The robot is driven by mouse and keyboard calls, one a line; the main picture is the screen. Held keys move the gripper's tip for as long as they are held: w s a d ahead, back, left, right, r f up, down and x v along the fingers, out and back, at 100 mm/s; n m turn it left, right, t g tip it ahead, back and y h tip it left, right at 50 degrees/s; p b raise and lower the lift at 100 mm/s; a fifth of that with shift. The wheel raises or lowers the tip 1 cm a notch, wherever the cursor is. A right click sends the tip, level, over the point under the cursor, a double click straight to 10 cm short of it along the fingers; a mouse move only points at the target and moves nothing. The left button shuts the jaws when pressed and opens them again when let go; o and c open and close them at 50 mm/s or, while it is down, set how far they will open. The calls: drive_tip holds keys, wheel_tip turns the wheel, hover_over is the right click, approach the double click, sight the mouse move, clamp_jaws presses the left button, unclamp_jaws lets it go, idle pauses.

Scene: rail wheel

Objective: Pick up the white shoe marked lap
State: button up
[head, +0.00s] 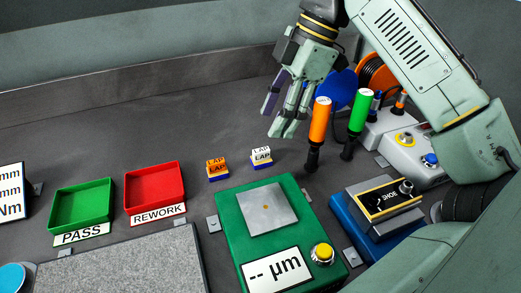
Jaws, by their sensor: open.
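The white shoe marked LAP (262,156) stands on the grey bench in the head view, with a dark blue base under its white top. An orange shoe (216,168), also marked LAP, stands just left of it. My gripper (278,118) is open and empty, above and slightly right of the white shoe, with its fingers pointing down. A clear gap shows in the picture between the fingertips and the shoe. The height of the fingertips over the bench is hard to judge.
Orange (320,121) and green (359,112) upright handles stand close right of my gripper. A green gauge block (235,225) lies in front of the shoes. Green PASS (82,206) and red REWORK (154,188) trays are left. A SHOE fixture (385,200) is right. Bench behind the shoes is clear.

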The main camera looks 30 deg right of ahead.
sight(258, 150)
drive_tip(key=x, duration=0.2)
drive_tip(key=shift+s+a+f, duration=0.1)
drive_tip(key=shift+a+f, duration=0.15)
drive_tip(key=shift+f, duration=0.05)
drive_tip(key=shift+p+x, duration=0.9)
drive_tip(key=shift+x, duration=2.25)
drive_tip(key=shift+c, duration=0.2)
drive_tip(key=c, duration=1.1)
drive_tip(key=shift+r, duration=0.1)
